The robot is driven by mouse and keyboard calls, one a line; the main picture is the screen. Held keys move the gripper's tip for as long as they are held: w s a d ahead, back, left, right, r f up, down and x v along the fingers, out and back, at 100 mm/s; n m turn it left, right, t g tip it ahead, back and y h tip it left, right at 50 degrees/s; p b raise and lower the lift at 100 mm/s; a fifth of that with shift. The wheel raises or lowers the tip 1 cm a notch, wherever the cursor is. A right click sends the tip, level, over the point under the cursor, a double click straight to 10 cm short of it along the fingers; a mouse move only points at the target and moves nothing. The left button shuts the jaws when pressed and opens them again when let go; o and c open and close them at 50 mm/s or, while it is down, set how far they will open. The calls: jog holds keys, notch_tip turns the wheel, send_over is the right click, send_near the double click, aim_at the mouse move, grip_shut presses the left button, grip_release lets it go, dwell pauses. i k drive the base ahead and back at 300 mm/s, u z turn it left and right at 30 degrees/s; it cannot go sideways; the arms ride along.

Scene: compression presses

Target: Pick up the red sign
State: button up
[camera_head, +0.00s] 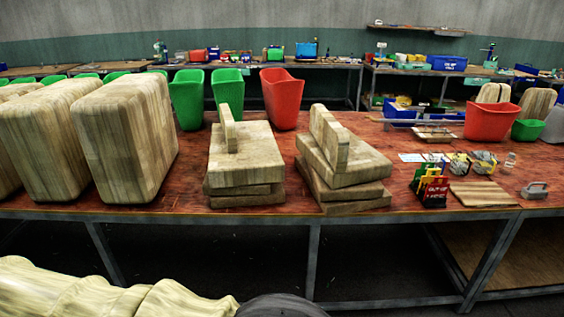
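A small cluster of upright signs stands near the front edge of the red-brown table, right of centre, with yellow, green, red and dark faces close together. The red sign (426,183) is among them, partly covered by the dark front sign (436,192), which carries small light lettering too small to read. My gripper's fingers do not show. A pale, wood-patterned shape at the lower left and a dark rounded shape at the bottom centre may be parts of my arm; I cannot tell.
The table (240,207) holds large wooden blocks (125,135) at left and two stacks of wooden slabs (345,170) left of the signs. A wooden board (482,193) and a grey handled object (535,190) lie to their right. A red bin (490,121) stands behind.

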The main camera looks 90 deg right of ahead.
aim_at(435, 189)
jog(key=z, duration=3.5)
jog(key=i, duration=1.25)
jog(key=z, duration=0.55)
